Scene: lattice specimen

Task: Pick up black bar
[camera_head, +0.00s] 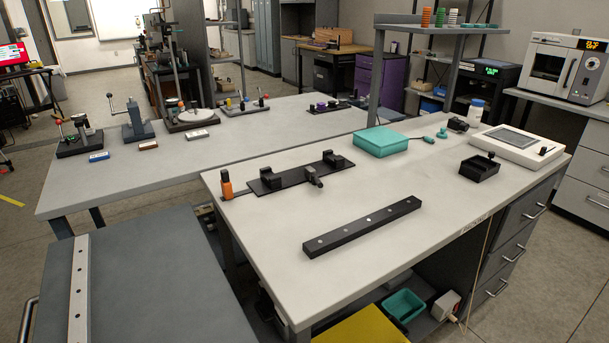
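A long black bar (362,228) with several light round spots along its top lies flat on the near white-topped table (262,222). It lies at a slant, its left end nearer to me and its right end farther away. Nothing touches it. Neither of my grippers is in the camera_head view.
A teal box (380,141), a black tray (480,168) and a white tablet-like device (512,143) stand farther back. The tabletop around the bar is clear. A grey surface (150,280) stands at left.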

